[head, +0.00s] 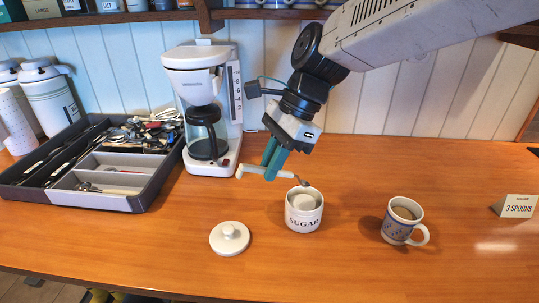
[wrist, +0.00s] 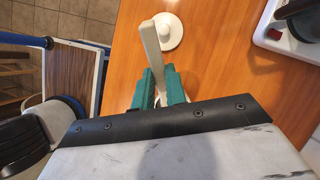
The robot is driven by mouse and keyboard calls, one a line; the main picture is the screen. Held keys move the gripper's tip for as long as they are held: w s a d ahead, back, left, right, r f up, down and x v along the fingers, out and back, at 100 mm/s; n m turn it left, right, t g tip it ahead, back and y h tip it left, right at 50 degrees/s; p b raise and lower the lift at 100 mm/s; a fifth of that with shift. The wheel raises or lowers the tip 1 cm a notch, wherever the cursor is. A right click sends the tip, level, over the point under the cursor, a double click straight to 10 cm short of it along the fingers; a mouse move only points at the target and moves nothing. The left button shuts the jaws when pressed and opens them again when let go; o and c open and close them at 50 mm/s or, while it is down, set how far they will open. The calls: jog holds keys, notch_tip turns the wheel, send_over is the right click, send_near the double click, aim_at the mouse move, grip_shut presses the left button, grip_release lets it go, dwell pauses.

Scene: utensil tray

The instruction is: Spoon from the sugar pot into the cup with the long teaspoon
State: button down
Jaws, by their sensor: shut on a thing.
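My gripper (head: 271,172) has green fingers and is shut on the pale, thick handle of the long teaspoon (head: 283,173). The handle also shows between the fingers in the wrist view (wrist: 150,45). The spoon lies nearly level, its small metal bowl at the right end, just above the far rim of the sugar pot in the head view. I cannot tell whether the bowl holds sugar. The white sugar pot (head: 304,221), lettered SUGAR, stands open with white sugar inside. The patterned cup (head: 394,229) stands to the right, holding a brown drink, its handle at the right.
The pot's lid (head: 229,239) lies on the counter left of the pot. A grey utensil tray (head: 137,203) is at the left. A card (head: 516,206) reading 3 SPOONS stands at the right. The counter between pot and cup is clear.

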aim_at(286, 172)
jog(key=d+f+y, duration=0.1)
jog(key=w+d+f+g+y, duration=0.1)
jog(key=shift+w+d+f, duration=0.15)
jog(key=shift+d+f, duration=0.2)
jog(key=shift+w+d, duration=0.1)
jog(key=shift+d, duration=0.15)
jog(key=shift+s+a+r+h, duration=0.5)
jog(key=shift+a+r, duration=0.2)
jog(key=shift+a, duration=0.1)
jog(key=shift+s+a+r+t+h, duration=0.25)
jog(key=shift+a+t+h, duration=0.25)
jog(key=shift+h, duration=0.15)
jog(key=shift+s+a+r+t+h, duration=0.2)
jog(key=shift+a+t+h, duration=0.25)
jog(key=shift+h, duration=0.2)
